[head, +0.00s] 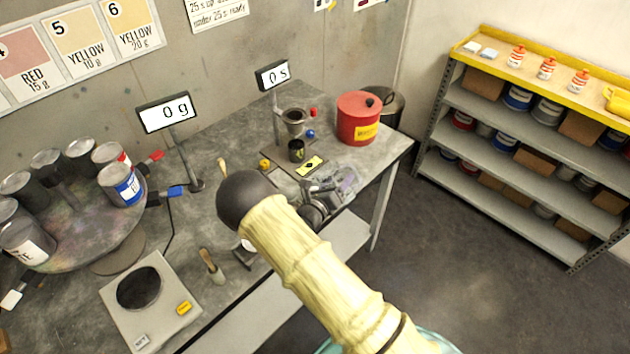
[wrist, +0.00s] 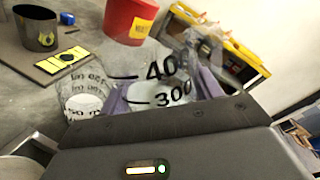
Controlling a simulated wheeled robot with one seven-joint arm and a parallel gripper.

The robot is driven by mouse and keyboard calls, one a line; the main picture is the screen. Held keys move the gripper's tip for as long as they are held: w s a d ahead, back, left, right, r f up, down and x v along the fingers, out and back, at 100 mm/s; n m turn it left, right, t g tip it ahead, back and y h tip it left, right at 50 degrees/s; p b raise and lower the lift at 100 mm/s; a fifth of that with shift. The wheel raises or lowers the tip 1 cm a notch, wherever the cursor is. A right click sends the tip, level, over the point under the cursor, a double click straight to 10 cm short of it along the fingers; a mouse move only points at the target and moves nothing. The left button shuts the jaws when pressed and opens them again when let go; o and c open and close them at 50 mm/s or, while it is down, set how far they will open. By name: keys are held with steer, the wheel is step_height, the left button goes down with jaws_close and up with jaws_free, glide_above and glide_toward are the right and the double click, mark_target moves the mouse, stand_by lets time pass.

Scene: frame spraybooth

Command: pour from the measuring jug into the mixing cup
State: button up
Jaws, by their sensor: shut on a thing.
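My gripper (wrist: 165,95) is shut on the clear measuring jug (wrist: 158,78), with a purple finger on each side of it. Its large black 400 and 300 marks face the wrist camera, and something pale shows low inside. A second clear vessel with small marks, which looks like the mixing cup (wrist: 84,88), stands just left of the jug in the wrist view. A pale patch shows on or in it. In the head view, my gripper (head: 335,188) is over the bench's right front part. My arm partly hides this area, and the clear vessels overlap there.
A dark cup (head: 296,150) stands below a metal funnel cup, near a yellow-and-black card (head: 310,166). A red can (head: 357,118) stands behind. A scale (head: 150,300) with an empty black pan is at front left; its display reads 0 g. Paint tins crowd a turntable at left.

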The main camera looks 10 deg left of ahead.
steer(key=shift+a+n, duration=0.2)
steer(key=shift+n, duration=0.2)
steer(key=shift+r+n+p, duration=0.15)
steer(key=shift+n+p, duration=0.35)
steer(key=shift+n, duration=0.3)
steer(key=shift+r+n+g+p, duration=0.15)
steer(key=shift+n+g+p, duration=0.15)
steer(key=shift+n+p, duration=0.25)
steer(key=shift+n+h, duration=0.3)
steer(key=shift+n, duration=0.15)
